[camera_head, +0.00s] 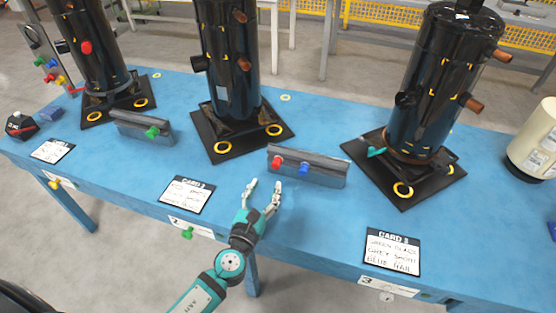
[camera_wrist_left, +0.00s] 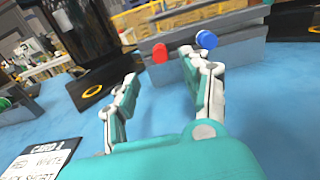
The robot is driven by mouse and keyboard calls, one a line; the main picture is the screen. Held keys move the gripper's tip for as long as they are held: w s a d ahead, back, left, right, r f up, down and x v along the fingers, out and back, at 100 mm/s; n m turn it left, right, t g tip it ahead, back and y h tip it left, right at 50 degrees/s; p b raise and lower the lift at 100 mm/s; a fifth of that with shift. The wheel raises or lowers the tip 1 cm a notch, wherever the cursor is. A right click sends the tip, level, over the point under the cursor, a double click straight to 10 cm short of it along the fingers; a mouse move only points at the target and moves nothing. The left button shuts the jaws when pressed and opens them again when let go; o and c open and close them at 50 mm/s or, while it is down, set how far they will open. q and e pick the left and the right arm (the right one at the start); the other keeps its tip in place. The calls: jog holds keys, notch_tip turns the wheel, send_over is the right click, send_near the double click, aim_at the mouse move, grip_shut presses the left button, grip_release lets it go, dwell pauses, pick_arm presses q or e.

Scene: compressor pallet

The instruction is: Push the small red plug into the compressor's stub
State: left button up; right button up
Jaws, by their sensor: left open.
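A small red plug (camera_head: 277,160) sits at the left end of a grey block (camera_head: 331,177) on the blue table, with a blue plug (camera_head: 303,169) to its right. The red plug (camera_wrist_left: 159,53) and blue plug (camera_wrist_left: 206,39) also show in the left wrist view. My left gripper (camera_head: 263,187) is open and empty, just in front of the red plug and apart from it. Behind the block stands the middle black compressor (camera_head: 232,85) with a copper stub (camera_head: 245,64) and a black stub (camera_head: 200,62). Another red plug (camera_head: 86,47) is on the left compressor (camera_head: 95,65). My right gripper is not in view.
The right compressor (camera_head: 430,90) stands on a black base with a teal piece (camera_head: 376,151). A second grey block (camera_head: 143,131) holds a green plug (camera_head: 152,132). Cards (camera_head: 187,194) lie along the front edge. A cream container (camera_head: 536,150) is far right.

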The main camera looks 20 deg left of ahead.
aim_at(275, 167)
pick_arm(q)
jog(key=shift+w, duration=0.3)
jog(key=w, duration=0.4)
jog(key=shift+w+d, duration=0.1)
jog(key=shift+w, duration=0.2)
jog(key=w, duration=0.3)
jog(key=shift+f, duration=0.1)
jog(key=shift+w+d, duration=0.1)
jog(key=shift+w, duration=0.4)
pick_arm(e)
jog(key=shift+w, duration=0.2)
pick_arm(q)
grip_shut()
